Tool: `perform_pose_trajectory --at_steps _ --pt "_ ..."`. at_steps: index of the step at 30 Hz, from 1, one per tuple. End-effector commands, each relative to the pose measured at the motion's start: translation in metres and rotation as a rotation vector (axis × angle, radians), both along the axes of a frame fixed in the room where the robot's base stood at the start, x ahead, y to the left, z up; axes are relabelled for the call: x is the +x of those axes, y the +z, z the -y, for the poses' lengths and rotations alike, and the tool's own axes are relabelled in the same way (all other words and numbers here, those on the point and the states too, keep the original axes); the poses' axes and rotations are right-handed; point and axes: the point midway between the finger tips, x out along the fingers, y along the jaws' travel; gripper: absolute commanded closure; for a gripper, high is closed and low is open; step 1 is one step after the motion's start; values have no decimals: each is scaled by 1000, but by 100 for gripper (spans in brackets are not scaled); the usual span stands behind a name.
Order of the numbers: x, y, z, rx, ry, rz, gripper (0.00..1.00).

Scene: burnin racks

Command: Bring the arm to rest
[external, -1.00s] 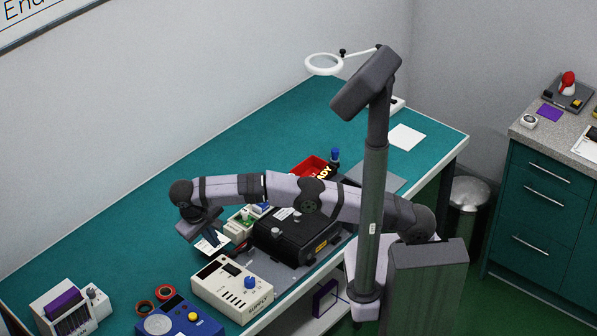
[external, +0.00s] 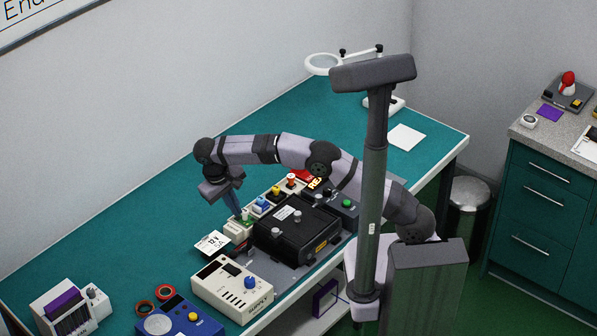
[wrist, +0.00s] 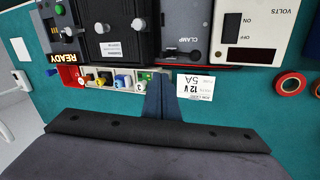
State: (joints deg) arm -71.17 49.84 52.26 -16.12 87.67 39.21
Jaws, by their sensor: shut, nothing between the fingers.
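My gripper (external: 236,208) points down over the teal bench, just above the left end of the connector row (external: 262,208). In the wrist view my gripper (wrist: 160,82) shows its blue-grey fingers together and empty, beside the green block at the end of that row. I cannot tell whether the fingertips touch it. My arm arches from its column over the bench.
The white supply unit (external: 232,288) and a "12 V 5A" card (external: 212,244) lie nearby. A red READY tray (wrist: 70,76) is at the row's other end. The bench (external: 130,225) toward the wall is clear.

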Motion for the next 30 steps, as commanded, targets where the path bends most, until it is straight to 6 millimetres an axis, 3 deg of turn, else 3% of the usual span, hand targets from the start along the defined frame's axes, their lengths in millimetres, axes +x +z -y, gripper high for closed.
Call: perform_pose_trajectory --at_steps 1,6,9,13,17,21,25,30 --pt "25 4 24 6 -34 -20 100" --pt "81 6 104 39 -112 -80 100" --pt "101 5 156 64 -162 -110 100" --pt "112 1 225 104 -230 -140 100" --pt "108 -5 292 149 -305 -157 100" --pt "86 -16 359 199 -390 -165 100" --pt "55 -28 407 241 -464 -159 100" --pt "17 -43 445 280 -541 -145 100"
